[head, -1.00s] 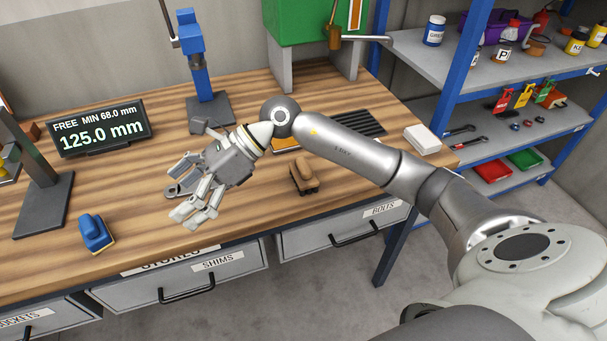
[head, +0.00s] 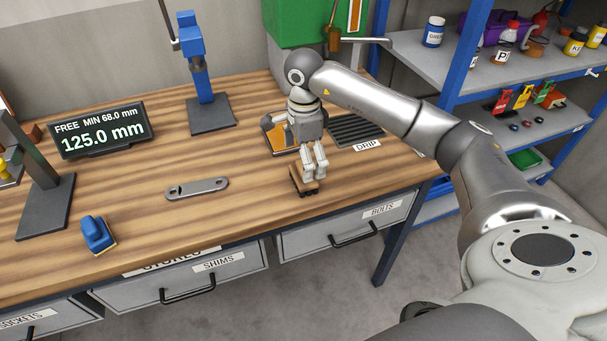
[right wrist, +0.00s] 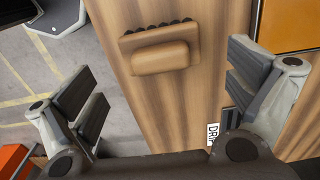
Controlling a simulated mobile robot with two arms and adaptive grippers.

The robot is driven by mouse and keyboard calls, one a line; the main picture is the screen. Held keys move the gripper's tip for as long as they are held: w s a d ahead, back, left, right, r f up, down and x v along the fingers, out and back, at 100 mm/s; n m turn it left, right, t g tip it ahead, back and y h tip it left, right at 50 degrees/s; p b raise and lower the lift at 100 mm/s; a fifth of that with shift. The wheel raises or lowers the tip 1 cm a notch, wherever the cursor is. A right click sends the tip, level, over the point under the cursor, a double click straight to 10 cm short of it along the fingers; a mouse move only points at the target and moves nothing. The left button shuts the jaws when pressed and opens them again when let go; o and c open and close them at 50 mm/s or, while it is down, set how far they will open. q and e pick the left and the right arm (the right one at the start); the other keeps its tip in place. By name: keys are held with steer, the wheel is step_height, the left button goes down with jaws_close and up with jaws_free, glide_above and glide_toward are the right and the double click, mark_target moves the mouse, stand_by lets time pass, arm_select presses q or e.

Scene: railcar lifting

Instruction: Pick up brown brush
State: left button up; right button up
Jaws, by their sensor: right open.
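The brown brush (head: 303,184) lies on the wooden workbench near its front edge, above the drawer labelled BOLTS. In the head view my right gripper hides part of it. The right wrist view shows the brush (right wrist: 160,52) whole, with a tan rounded handle and dark bristles along one side. My right gripper (head: 313,172) points down over the brush. In the right wrist view its fingers (right wrist: 165,95) are spread wide and empty, with the brush beyond the fingertips and between their lines. My left gripper is not in view.
A blue brush (head: 97,234) and a grey metal link (head: 197,189) lie to the left on the bench (head: 150,210). Behind my right gripper are an orange-topped tray (head: 280,138) and a black drip grate (head: 356,130). A blue stand (head: 205,85) and a display (head: 100,130) stand farther back.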

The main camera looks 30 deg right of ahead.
step_height(320, 180, down, 5)
steer(key=shift+p, duration=1.1)
steer(key=shift+w+f, duration=0.1)
steer(key=shift+f, duration=0.1)
steer(key=c, duration=1.1)
steer(key=shift+o, duration=0.2)
steer(key=shift+r, duration=0.1)
steer(key=shift+r, duration=0.55)
steer(key=s+a+r+b, duration=0.4)
steer(key=s+a+r, duration=0.5)
steer(key=s+r, duration=0.1)
steer(key=shift+s+r, duration=0.35)
steer(key=shift+r, duration=0.55)
